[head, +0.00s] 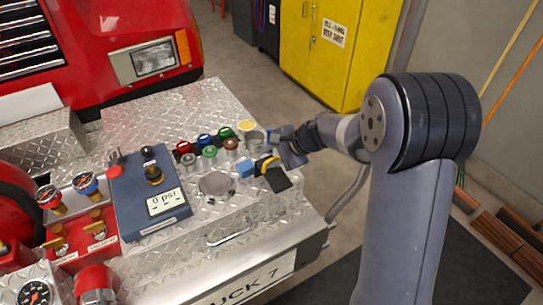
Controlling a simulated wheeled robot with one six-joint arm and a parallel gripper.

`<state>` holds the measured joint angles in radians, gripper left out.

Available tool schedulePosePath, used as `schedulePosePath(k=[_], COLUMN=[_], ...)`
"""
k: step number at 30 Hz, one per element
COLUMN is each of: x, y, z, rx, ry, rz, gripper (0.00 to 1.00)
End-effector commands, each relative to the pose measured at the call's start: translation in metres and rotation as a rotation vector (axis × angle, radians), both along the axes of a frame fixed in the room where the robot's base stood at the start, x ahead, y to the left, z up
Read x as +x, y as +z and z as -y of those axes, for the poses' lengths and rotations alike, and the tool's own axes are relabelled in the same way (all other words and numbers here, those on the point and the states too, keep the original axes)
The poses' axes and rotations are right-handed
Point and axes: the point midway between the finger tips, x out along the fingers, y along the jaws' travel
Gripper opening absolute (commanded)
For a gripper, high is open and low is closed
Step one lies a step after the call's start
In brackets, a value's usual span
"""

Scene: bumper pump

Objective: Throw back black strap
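A black strap (278,181) lies at the right edge of the diamond-plate bumper (222,107), hanging slightly toward its front. A yellow curved piece (269,163) and a blue block (245,169) lie at its upper left end. My gripper (284,148) is low over the bumper's right edge, just above and to the right of the strap and yellow piece. I cannot tell whether it touches them. Its fingers are small and seen from the side, so their opening is unclear.
Several coloured caps (208,142) stand left of my gripper, with a grey cup-like fitting (254,141) closest.

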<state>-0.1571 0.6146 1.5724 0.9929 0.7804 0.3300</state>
Motion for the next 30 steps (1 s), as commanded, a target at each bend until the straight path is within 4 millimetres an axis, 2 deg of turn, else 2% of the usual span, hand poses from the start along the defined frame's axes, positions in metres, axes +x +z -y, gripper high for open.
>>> schedulePosePath(k=[4, 8, 21, 30], x=[-0.003, -0.005, -0.023, -0.029], y=[-0.003, 0.003, 0.064, 0.079], z=[-0.001, 0.005, 0.058, 0.071], rx=[-0.001, 0.001, 0.001, 0.001], ry=[0.006, 0.006, -0.002, 0.0], rz=[-0.01, -0.009, 0.002, 0.0], gripper=[0.31, 0.31, 0.31, 0.31])
